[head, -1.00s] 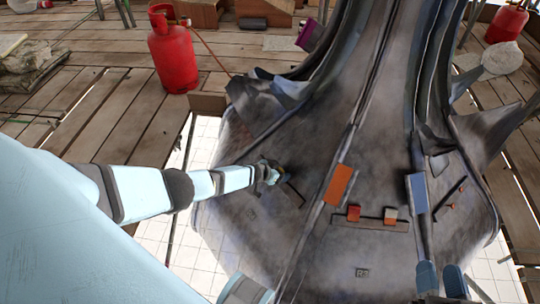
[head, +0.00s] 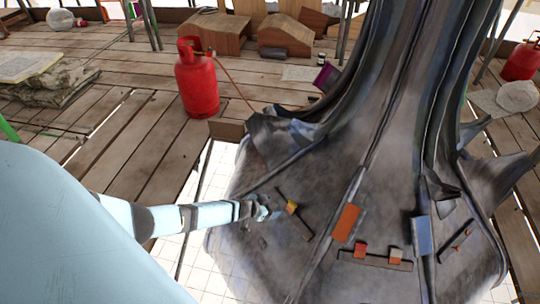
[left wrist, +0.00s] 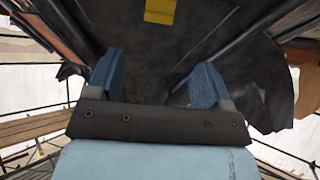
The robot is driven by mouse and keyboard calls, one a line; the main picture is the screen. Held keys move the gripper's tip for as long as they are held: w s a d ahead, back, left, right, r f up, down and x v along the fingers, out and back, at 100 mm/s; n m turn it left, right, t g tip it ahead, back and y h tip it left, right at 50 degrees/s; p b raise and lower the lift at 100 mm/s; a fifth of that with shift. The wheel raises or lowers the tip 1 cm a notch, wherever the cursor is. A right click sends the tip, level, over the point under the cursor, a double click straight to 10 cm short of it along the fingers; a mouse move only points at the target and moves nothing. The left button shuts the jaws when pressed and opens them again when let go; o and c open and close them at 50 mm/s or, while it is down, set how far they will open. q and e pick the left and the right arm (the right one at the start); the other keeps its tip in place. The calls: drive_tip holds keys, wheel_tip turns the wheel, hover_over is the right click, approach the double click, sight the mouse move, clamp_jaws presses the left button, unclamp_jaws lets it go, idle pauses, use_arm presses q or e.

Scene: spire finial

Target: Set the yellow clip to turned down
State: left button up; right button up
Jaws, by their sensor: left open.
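The yellow clip (head: 291,207) sits on a short dark bar (head: 302,224) on the left side of the grey metal spire. It also shows at the top edge of the left wrist view (left wrist: 160,11), partly cut off. I cannot tell whether it is turned up or down. My left gripper (head: 268,208) is just left of the clip in the head view. In the left wrist view my left gripper (left wrist: 157,75) has its two blue fingers apart, with nothing between them; the clip lies beyond the tips. My right gripper is out of view.
An orange clip (head: 346,223) and a blue clip (head: 422,235) sit on the spire's seams. A bar between them bears a red clip (head: 360,250) and a whitish clip (head: 395,255). A red gas cylinder (head: 197,80) stands on the plank deck behind my left arm.

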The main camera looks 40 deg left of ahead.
use_arm(q)
drive_tip(key=shift+w, duration=0.1)
drive_tip(key=w+a+n+y+b, duration=0.1)
drive_tip(key=w+a+y+b, duration=0.1)
drive_tip(key=w+y+b, duration=0.3)
wheel_tip(320, 180, up, 6)
drive_tip(key=m+g+h+b, duration=0.1)
drive_tip(key=g+b, duration=0.9)
hover_over(293, 203)
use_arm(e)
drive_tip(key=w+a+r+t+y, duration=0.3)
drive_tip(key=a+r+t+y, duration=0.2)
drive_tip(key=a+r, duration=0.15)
use_arm(q)
wheel_tip(293, 203, down, 9)
drive_tip(key=b, duration=0.4)
drive_tip(key=shift+a+f+b, duration=0.15)
drive_tip(key=shift+b, duration=0.25)
wheel_tip(293, 203, down, 4)
drive_tip(key=shift+w+r+b, duration=0.1)
drive_tip(key=shift+r+b, duration=0.15)
drive_tip(key=shift+b, duration=0.65)
drive_tip(key=shift+f, duration=0.45)
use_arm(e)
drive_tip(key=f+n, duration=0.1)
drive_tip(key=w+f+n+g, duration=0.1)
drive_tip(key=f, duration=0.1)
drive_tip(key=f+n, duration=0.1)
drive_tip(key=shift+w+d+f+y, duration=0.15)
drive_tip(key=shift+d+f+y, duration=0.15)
